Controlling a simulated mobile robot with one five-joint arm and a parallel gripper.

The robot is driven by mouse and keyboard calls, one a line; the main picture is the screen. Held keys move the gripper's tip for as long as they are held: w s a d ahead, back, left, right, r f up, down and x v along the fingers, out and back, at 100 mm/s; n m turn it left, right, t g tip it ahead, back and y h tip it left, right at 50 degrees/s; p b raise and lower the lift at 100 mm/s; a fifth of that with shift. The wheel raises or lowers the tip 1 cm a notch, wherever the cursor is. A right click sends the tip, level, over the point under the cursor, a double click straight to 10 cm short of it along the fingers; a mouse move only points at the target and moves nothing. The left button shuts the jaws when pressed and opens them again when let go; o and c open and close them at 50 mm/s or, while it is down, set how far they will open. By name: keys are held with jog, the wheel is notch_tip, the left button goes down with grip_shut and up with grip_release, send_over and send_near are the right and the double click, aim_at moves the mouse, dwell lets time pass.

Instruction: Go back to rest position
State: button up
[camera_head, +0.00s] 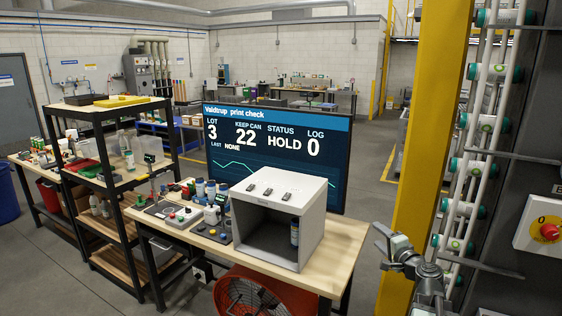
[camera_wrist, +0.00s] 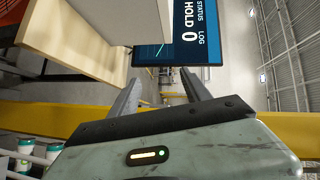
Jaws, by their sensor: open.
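My gripper (camera_head: 380,247) is at the lower right of the head view, in front of the yellow post and to the right of the table. Its fingers point left and stand apart, with nothing between them. In the wrist view my gripper (camera_wrist: 160,86) also shows its two fingers spread and empty. A grey open-fronted box (camera_head: 262,237) stands on the wooden table (camera_head: 343,244). One can (camera_head: 294,232) stands inside the box near its right wall. The screen (camera_head: 278,151) behind reads lot 3, keep can 22, status HOLD, log 0.
A yellow post (camera_head: 425,130) stands close behind my gripper. Right of it is a rack of cans (camera_head: 492,72) in white rails, beside a red stop button (camera_head: 549,231). A black shelf unit (camera_head: 116,180) stands left. A red fan (camera_head: 262,293) is below the table.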

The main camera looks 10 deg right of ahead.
jog(key=s+a+f+n+g+y+b, duration=0.15)
jog(key=a+f+n+g, duration=0.35)
jog(key=a, duration=0.6)
jog(key=w+a+f+n+g+y+b, duration=0.1)
jog(key=a+f+n+y+b, duration=0.1)
jog(key=a+f, duration=0.65)
jog(key=s+a+f+n+g+y+b, duration=0.1)
jog(key=a+f+n+g+y, duration=0.2)
jog(key=a, duration=1)
jog(key=s+a+f+n+g+h+b, duration=0.1)
jog(key=s+a+f+n+g+h, duration=0.35)
jog(key=s+f, duration=0.3)
jog(key=s+d+f+g+h, duration=0.2)
jog(key=s+d+g+h, duration=0.1)
jog(key=s+d, duration=0.4)
jog(key=shift+s+d+f+n, duration=0.3)
jog(key=shift+d+n, duration=0.15)
jog(key=shift+d, duration=0.45)
